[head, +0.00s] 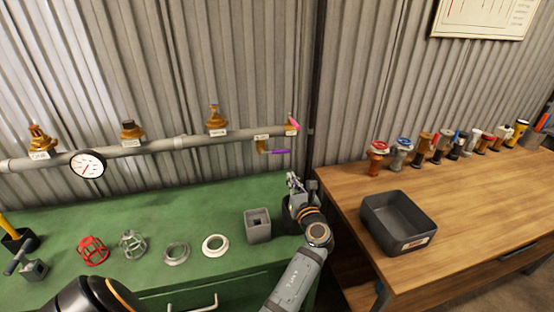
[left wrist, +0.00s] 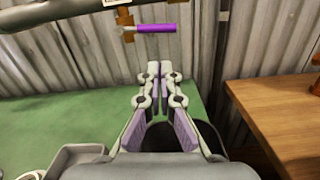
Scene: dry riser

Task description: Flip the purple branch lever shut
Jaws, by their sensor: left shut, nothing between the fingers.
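The purple branch lever (head: 275,151) sticks out sideways to the right from a small brass valve (head: 261,146) under the right part of the grey pipe. In the left wrist view the lever (left wrist: 157,28) lies level, above and ahead of the fingertips. My left gripper (head: 293,180) is below and slightly right of the lever, over the right end of the green bench. Its fingers (left wrist: 160,70) are shut and empty, with a visible gap to the lever. My right gripper is in neither view.
The grey pipe (head: 190,143) runs along the corrugated wall with a gauge (head: 88,164) and brass valves. A pink-handled part (head: 294,124) is at its right end. A wooden table (head: 460,200) holds a dark bin (head: 398,238).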

